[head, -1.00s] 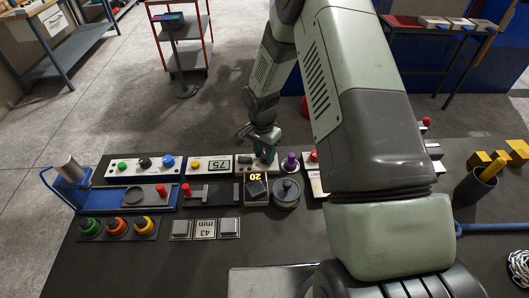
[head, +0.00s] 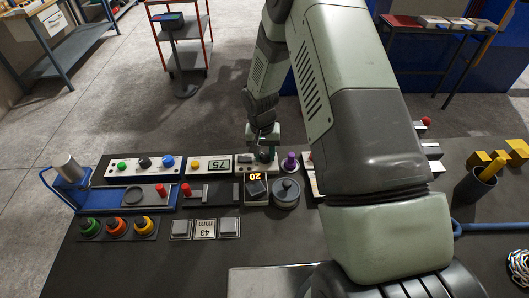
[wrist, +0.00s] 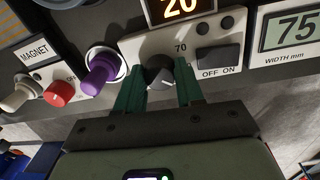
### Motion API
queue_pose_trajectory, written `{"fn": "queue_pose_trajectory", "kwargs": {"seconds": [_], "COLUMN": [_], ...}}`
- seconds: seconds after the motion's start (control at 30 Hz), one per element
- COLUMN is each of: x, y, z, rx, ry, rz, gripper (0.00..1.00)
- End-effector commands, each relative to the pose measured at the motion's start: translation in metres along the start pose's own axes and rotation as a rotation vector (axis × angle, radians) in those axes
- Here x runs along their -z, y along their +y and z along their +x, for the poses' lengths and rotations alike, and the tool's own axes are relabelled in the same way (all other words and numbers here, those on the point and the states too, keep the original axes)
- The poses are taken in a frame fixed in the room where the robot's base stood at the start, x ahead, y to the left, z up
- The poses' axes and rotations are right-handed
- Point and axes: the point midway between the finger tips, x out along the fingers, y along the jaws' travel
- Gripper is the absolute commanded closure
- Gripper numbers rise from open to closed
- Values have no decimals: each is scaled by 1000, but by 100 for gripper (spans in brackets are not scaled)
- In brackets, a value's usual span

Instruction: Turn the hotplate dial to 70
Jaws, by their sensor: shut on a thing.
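The hotplate's pale control panel (wrist: 139,43) shows in the wrist view, with a "70" mark above its dial. The dark dial (wrist: 158,65) with a light pointer is between the green fingers of my gripper (wrist: 161,88), which is shut on it. The fingers and dial rim partly hide where the pointer aims. The lit display (wrist: 181,8) above reads 20; it also shows in the head view (head: 255,177). In the head view my gripper (head: 263,152) is at the far edge of the bench, over the panel, and the dial is hard to make out.
A purple knob (wrist: 100,70) and a red knob (wrist: 60,93) beside a MAGNET label stand close left of my fingers in the wrist view. OFF/ON buttons (wrist: 218,57) and a 75 width display (wrist: 293,30) are to the right.

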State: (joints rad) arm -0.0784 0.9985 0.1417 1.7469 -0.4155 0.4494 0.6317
Motion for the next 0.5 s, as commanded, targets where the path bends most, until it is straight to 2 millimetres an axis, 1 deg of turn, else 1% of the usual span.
{"fn": "queue_pose_trajectory", "kwargs": {"seconds": [0.5], "x": [0], "y": [1], "z": [-1], "rx": [1], "ry": [30], "rz": [-491], "gripper": [94]}}
